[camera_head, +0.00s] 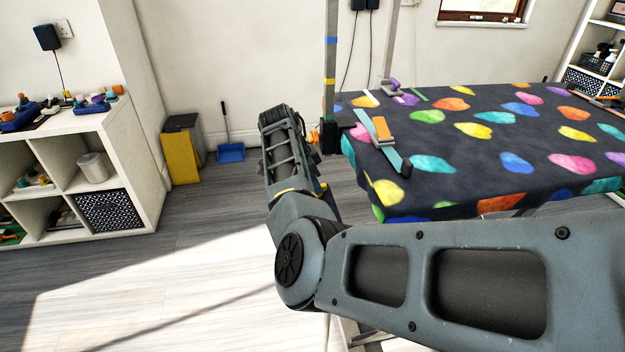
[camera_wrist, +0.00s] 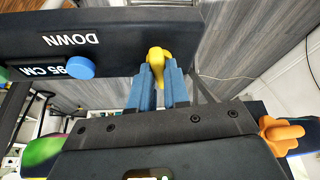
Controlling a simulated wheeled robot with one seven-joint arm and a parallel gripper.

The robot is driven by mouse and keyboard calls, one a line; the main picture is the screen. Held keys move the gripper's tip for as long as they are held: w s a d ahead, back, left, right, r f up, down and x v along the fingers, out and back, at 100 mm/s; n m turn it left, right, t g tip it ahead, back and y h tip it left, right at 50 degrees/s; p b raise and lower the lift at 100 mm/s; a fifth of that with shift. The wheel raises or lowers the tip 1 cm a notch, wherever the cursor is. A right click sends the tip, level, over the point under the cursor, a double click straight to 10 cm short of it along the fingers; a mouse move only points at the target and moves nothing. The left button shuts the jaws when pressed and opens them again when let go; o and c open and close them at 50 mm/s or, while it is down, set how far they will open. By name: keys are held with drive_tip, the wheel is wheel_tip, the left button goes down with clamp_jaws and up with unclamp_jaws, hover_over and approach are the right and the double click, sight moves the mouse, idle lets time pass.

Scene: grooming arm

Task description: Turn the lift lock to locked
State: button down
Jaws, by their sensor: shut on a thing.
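In the wrist view a yellow knob (camera_wrist: 158,57) sticks out at the edge of a black panel (camera_wrist: 110,22). I take the knob to be the lift lock; no lettering for it is readable. The two blue fingers of my gripper (camera_wrist: 158,82) are shut on the knob, one on each side. The fingers hide its lower part, so its exact turn is hard to tell. In the head view my arm reaches toward the post at the table's left end, and the fingertips and knob are hidden.
The panel carries a blue button (camera_wrist: 80,67) and the words "DOWN" and "95 CM". An orange lobed part (camera_wrist: 281,135) is right of my gripper. A table with a colourful spotted cover (camera_head: 480,135) lies right of my wrist. A white shelf (camera_head: 75,150) stands left; floor between is clear.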

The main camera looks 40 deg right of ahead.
drive_tip(key=n, duration=0.1)
drive_tip(key=n+t+p, duration=0.1)
drive_tip(key=n+p, duration=0.1)
drive_tip(key=shift+s+r+n+h, duration=0.15)
drive_tip(key=shift+s+n+h, duration=0.1)
drive_tip(key=shift+n+h, duration=0.05)
drive_tip(key=n+t+p, duration=0.1)
drive_tip(key=n+p, duration=0.1)
drive_tip(key=n, duration=0.1)
drive_tip(key=shift+s+n+t, duration=0.15)
drive_tip(key=shift+n+t, duration=0.15)
drive_tip(key=shift+t, duration=0.1)
drive_tip(key=n, duration=0.2)
drive_tip(key=n+t+y, duration=0.1)
drive_tip(key=n, duration=0.1)
drive_tip(key=shift+s+d+t, duration=0.15)
drive_tip(key=shift+s+t, duration=0.05)
drive_tip(key=shift+t, duration=0.1)
drive_tip(key=shift+n+t+y, duration=0.5)
drive_tip(key=shift+n, duration=1.5)
drive_tip(key=c, duration=1.1)
unclamp_jaws()
